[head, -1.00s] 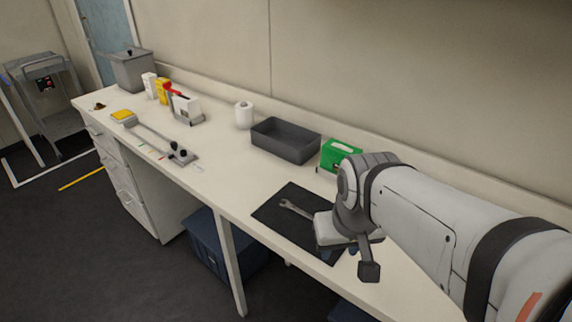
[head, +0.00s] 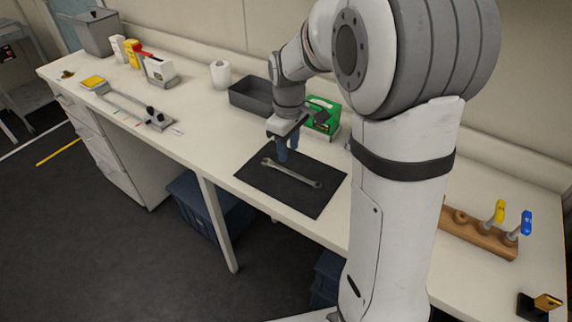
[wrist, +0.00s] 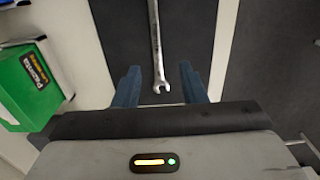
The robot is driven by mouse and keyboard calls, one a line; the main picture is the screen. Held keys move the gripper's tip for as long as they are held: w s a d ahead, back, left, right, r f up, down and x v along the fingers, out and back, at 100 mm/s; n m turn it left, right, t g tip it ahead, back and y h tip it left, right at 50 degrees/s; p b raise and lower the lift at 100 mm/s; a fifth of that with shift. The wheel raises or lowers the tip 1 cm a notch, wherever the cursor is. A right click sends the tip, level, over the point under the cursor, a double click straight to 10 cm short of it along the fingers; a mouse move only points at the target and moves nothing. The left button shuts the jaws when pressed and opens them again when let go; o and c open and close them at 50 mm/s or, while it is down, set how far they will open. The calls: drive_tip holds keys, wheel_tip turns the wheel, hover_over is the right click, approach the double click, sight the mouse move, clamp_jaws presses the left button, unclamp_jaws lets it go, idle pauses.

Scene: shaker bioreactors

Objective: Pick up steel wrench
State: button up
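The steel wrench (head: 292,173) lies flat on the dark mat (head: 308,200) on the bench. In the wrist view the wrench (wrist: 155,45) runs up from between the fingers, its open-jaw end nearest me. My gripper (head: 287,152) is above the far left end of the wrench, pointing down. In the wrist view my gripper (wrist: 159,82) is open, with a blue finger on each side of the wrench's line. The fingers are apart from the wrench, and nothing is held. The exact height above the mat is hard to tell.
A green box (head: 322,117) stands close behind my gripper, also at left in the wrist view (wrist: 30,85). A grey open bin (head: 250,98) and a white roll (head: 220,74) are further left.

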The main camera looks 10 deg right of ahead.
sight(289, 171)
drive_tip(key=f, duration=0.7)
drive_tip(key=shift+w+d+f+p, duration=0.1)
drive_tip(key=shift+w+f+p, duration=0.15)
drive_tip(key=shift+p, duration=0.15)
drive_tip(key=shift+f, duration=0.1)
drive_tip(key=shift+c, duration=0.2)
clamp_jaws()
